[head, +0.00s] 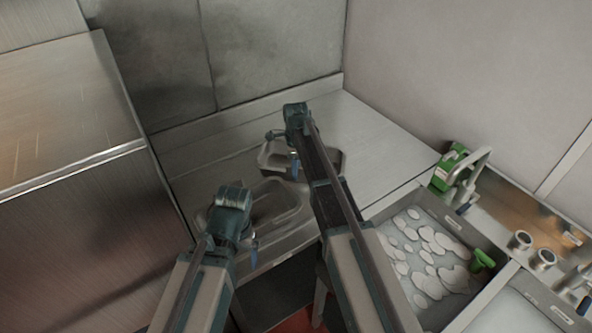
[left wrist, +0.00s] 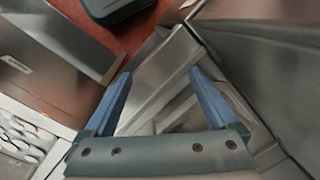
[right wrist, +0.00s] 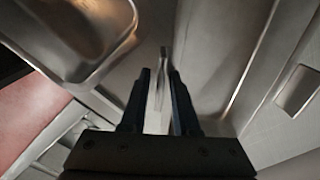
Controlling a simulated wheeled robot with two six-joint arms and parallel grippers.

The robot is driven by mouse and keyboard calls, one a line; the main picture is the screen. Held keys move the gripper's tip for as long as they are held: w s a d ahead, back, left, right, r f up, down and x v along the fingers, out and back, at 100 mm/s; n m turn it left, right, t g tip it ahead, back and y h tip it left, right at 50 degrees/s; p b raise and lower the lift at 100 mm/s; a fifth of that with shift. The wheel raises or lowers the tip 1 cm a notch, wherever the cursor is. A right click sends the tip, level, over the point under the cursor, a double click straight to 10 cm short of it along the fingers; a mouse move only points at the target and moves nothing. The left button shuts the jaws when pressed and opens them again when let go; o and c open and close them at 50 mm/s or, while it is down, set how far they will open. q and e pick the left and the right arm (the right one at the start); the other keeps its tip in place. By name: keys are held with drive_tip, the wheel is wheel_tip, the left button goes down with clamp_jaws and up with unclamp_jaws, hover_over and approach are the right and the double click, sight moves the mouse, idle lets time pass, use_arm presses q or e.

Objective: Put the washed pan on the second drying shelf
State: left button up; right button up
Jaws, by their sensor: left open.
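A grey metal pan-like basin (head: 283,207) is at the centre of the head view, partly behind my left arm. A second one (head: 271,156) lies behind it, largely covered by my right arm. I cannot tell which is the washed pan. My left gripper (head: 254,250) is open at the near side of the front basin; its blue fingers (left wrist: 160,88) stand wide apart. My right gripper (head: 295,168) is over the rear basin. Its dark fingers (right wrist: 158,75) are close together, with a thin metal edge (right wrist: 160,90) between them; contact is unclear. No drying shelf is identifiable.
The steel counter (head: 375,130) behind my right arm is clear. A tall steel cabinet (head: 80,210) stands at the left.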

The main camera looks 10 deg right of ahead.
drive_tip(key=shift+o, duration=0.4)
use_arm(q)
drive_tip(key=shift+r, duration=0.1)
use_arm(e)
drive_tip(key=shift+r, duration=0.1)
use_arm(q)
wheel_tip(320, 180, up, 12)
drive_tip(key=p, duration=1.2)
use_arm(e)
wheel_tip(320, 180, up, 12)
